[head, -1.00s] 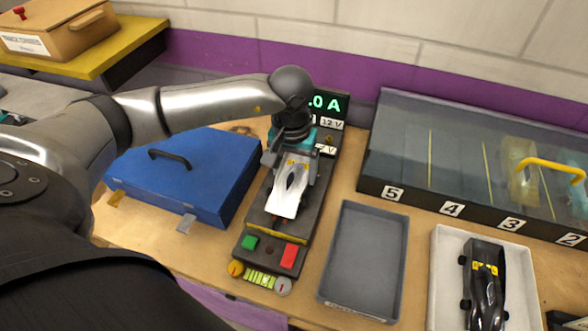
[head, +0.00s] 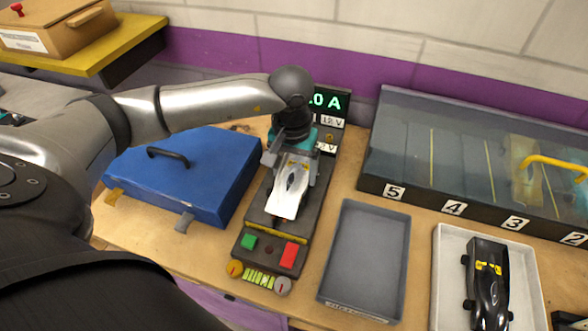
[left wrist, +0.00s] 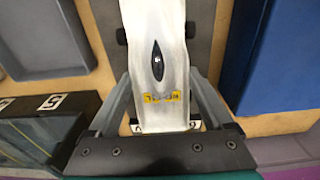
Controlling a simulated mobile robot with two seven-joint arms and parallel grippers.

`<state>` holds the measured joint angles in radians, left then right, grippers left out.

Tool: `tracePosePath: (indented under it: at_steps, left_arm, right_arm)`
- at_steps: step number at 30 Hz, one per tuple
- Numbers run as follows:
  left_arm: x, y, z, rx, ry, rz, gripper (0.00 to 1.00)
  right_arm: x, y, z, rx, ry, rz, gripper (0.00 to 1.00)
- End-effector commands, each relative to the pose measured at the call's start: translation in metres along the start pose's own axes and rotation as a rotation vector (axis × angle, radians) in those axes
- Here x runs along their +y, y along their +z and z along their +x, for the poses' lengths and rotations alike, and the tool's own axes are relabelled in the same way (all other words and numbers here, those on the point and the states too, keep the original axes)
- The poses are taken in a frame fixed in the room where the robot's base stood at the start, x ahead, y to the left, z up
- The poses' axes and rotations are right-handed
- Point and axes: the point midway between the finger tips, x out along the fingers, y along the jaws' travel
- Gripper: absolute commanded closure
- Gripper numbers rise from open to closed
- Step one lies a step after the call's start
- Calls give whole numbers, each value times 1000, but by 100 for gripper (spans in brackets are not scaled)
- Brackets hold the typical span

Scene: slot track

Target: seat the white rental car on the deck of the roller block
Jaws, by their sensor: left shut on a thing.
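The white rental car (head: 288,190) is over the dark roller block (head: 258,217), its nose toward the block's front buttons. My left gripper (head: 291,168) is shut on the car near its rear, one finger on each side. In the left wrist view the white car (left wrist: 157,60) lies between the fingers of my left gripper (left wrist: 157,97), with a dark cockpit and a yellow mark on top. The deck under the car is hidden, so I cannot tell whether the car touches it. My right gripper is not in view.
A blue case (head: 190,175) stands left of the block. An empty grey tray (head: 365,262) is to the right, then a white tray (head: 447,262) holding a black car (head: 487,285). A clear-lidded numbered case (head: 400,140) stands behind. A display (head: 327,102) is at the block's far end.

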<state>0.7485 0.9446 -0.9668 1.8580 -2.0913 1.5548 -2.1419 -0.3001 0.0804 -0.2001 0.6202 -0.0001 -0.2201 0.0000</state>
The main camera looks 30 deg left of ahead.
Motion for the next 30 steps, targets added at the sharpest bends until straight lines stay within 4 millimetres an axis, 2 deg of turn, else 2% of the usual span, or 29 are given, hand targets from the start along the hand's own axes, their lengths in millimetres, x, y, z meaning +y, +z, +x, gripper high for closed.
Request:
tracePosePath:
  at_steps: [30]
  left_arm:
    - [0,0,3,2,0,0,82]
  right_arm:
    - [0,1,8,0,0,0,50]
